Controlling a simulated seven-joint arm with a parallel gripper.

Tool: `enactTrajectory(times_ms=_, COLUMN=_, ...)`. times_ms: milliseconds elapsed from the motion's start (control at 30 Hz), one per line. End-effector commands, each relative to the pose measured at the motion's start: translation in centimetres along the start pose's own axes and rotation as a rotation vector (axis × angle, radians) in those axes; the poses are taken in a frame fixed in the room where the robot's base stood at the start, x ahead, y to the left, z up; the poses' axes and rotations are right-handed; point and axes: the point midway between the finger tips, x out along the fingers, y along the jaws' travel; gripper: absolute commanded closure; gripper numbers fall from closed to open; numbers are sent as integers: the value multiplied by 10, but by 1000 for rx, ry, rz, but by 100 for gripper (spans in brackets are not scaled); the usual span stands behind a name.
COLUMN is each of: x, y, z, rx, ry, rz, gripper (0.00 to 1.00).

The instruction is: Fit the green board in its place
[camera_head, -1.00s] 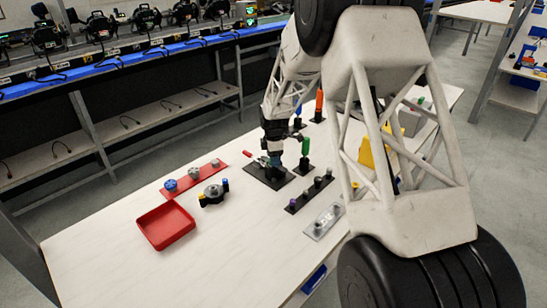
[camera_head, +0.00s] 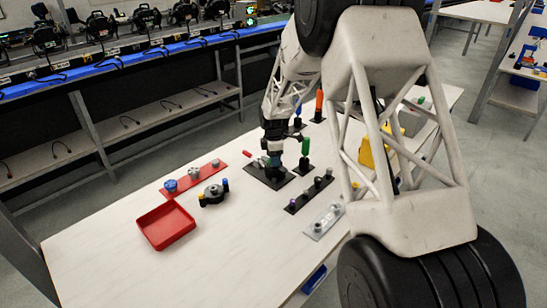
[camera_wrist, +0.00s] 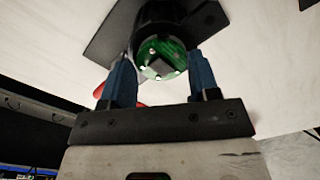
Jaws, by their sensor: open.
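The green board (camera_wrist: 165,58) is a small round disc with pale dots and a dark square. It shows in the wrist view at the mouth of a black round housing (camera_wrist: 158,17). Whether it sits fully flat there I cannot tell. My gripper (camera_wrist: 159,62) is open, with one blue finger on each side of the board and gaps beside it. In the head view my gripper (camera_head: 273,158) is low over a black plate (camera_head: 254,172). The board is hidden there.
A red tray (camera_head: 166,226), a red strip with knobs (camera_head: 190,179) and a dark round part (camera_head: 212,194) lie to the left. A dark strip with pegs (camera_head: 309,194) and a clear plate (camera_head: 324,222) lie to the right. The table front is clear.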

Motion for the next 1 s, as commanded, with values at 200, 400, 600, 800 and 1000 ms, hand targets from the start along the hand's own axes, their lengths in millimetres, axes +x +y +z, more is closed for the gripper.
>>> enactTrajectory(times_ms=200, x=11, y=-9, z=1, rx=0, ry=0, rz=-26, gripper=28)
enactTrajectory(times_ms=400, x=-10, y=-6, z=0, rx=0, ry=0, rz=-18, gripper=19)
enactTrajectory(times_ms=600, x=-41, y=-3, z=0, rx=0, ry=0, rz=-7, gripper=19)
enactTrajectory(times_ms=800, x=-65, y=-1, z=0, rx=0, ry=0, rz=-3, gripper=19)
enactTrajectory(times_ms=1000, x=-77, y=-1, z=0, rx=0, ry=0, rz=0, gripper=19)
